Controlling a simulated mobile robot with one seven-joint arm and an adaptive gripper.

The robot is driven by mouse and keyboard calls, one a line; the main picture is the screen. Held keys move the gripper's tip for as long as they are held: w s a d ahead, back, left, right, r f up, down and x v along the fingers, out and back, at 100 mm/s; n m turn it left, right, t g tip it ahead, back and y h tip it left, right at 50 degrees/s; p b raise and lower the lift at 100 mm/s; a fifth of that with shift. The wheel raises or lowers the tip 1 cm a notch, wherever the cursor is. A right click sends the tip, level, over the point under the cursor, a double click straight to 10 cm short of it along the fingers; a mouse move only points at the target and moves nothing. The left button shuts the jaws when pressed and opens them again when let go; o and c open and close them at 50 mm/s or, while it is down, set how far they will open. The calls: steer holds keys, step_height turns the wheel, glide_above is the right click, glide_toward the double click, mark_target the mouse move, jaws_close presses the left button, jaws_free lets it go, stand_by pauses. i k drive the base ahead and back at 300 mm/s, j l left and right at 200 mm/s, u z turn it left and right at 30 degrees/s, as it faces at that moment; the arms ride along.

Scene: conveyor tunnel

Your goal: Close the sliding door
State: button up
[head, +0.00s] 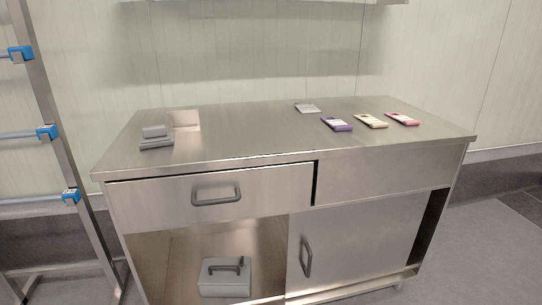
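The sliding door (365,240) is a flat steel panel in the lower right front of a steel cabinet. Its dark grey upright handle (307,257) is near the door's left edge. The lower left of the cabinet is open and shows its inside. A dark, narrow gap (428,225) also shows between the door's right edge and the cabinet's right side. My gripper is not in view.
A grey box with a handle (225,278) sits inside the open left part. Above it, a drawer (215,198) stands slightly out. Small grey blocks (156,140) and several flat packs (370,121) lie on the top. A rack (60,150) stands at left.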

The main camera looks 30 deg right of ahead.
mark_target(329, 248)
steer(key=z, duration=1.4)
steer(key=i+l+z, duration=0.25)
steer(key=i+l, duration=0.2)
steer(key=i+j, duration=0.1)
steer(key=j, duration=0.35)
